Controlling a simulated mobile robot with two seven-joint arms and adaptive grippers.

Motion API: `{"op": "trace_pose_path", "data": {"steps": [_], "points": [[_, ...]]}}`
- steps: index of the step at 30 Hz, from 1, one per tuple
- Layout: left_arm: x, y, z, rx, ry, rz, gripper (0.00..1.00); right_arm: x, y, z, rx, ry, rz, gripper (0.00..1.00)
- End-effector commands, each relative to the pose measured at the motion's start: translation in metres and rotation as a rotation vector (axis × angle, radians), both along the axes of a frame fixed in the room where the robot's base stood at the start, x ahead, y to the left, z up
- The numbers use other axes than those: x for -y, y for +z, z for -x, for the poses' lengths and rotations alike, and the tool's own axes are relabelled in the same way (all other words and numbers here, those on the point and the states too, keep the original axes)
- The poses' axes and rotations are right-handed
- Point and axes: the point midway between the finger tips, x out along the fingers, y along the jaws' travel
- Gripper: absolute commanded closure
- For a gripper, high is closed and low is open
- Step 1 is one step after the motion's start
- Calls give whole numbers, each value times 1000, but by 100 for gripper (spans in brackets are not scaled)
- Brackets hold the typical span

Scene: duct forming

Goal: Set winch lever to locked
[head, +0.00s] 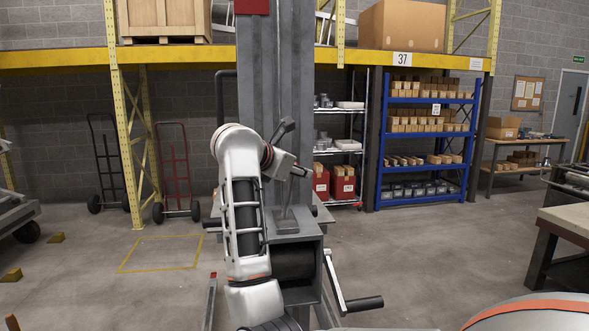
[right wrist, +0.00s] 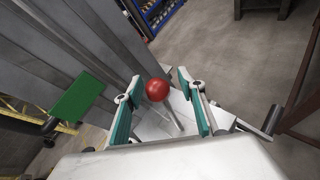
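The winch (head: 295,262) is a grey housing with a dark drum, mounted on a tall steel column. A thin grey lever (head: 288,205) rises from its top. In the right wrist view the lever's red ball knob (right wrist: 157,90) sits between the fingertips of my right gripper (right wrist: 160,84), with a gap on both sides. The right gripper is open, with teal pads. In the head view my right gripper (head: 297,170) is small and partly hidden by its wrist at the lever's upper end; the knob cannot be made out there. My left gripper is not in view.
A crank handle (head: 350,300) sticks out at the winch's lower right. The column (head: 277,80) stands close behind the gripper. A green plate (right wrist: 78,97) shows on the left in the right wrist view. Blue shelving (head: 425,140) and a workbench (head: 568,222) stand farther right.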

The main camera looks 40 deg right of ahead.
Motion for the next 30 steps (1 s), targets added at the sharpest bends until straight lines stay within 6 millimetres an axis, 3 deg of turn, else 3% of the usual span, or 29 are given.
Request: {"op": "trace_pose_path", "data": {"steps": [8, 21, 30], "points": [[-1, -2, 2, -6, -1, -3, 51, -1, 16, -1, 5, 1, -2, 60], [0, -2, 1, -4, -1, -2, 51, 0, 89, 0, 2, 0, -1, 60], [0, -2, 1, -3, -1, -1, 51, 0, 100, 0, 0, 0, 0, 60]]}}
